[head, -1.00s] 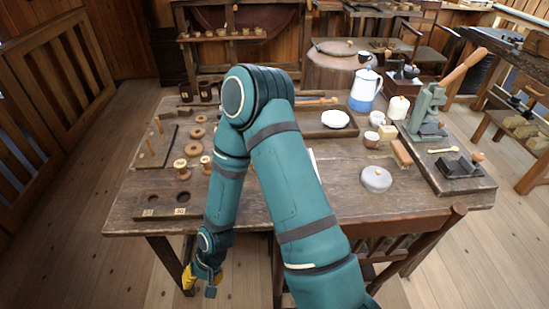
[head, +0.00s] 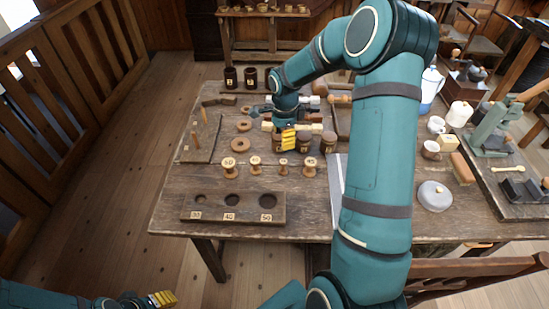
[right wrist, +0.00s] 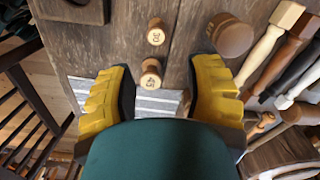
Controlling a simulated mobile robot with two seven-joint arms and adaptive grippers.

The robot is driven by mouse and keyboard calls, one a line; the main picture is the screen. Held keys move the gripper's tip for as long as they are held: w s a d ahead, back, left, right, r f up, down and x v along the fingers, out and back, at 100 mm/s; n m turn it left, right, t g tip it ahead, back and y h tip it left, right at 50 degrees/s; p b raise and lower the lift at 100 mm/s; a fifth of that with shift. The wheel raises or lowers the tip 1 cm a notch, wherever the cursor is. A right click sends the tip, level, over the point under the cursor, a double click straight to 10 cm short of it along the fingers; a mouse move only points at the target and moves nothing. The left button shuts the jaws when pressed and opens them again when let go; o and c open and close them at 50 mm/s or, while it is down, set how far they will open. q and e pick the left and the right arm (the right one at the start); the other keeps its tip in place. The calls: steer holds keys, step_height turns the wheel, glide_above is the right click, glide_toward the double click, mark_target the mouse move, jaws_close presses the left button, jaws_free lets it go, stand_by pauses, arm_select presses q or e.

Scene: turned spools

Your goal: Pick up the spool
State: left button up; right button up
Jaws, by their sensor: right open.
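Several small wooden spools stand in a row on the table in the head view. They include a left one (head: 229,167), a second one (head: 255,165), a third (head: 283,168) and a right one (head: 309,167). My right gripper (head: 289,138) is behind this row, pointing down, open and empty. In the right wrist view its yellow fingers (right wrist: 161,66) are spread. A spool (right wrist: 150,73) shows between them and another spool (right wrist: 156,32) lies just beyond, with no contact visible. My left gripper (head: 163,299) is low at the bottom left; its opening is unclear.
A wooden block (head: 212,206) with round holes labelled 30, 40 and 50 lies at the front edge. Brown jars (head: 328,142) stand close by my right gripper. Wooden rings (head: 240,145) and a pegged board (head: 190,152) lie left. A striped cloth (head: 337,185) is to the right.

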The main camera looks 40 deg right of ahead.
mark_target(284, 161)
steer(key=f+b, duration=0.1)
steer(key=f, duration=0.7)
steer(key=shift+s+f, duration=0.1)
steer(key=shift+s, duration=0.1)
steer(key=shift+s+f+b, duration=0.1)
steer(key=shift+f+b, duration=0.65)
steer(key=shift+f, duration=2)
steer(key=shift+o, duration=0.3)
jaws_close()
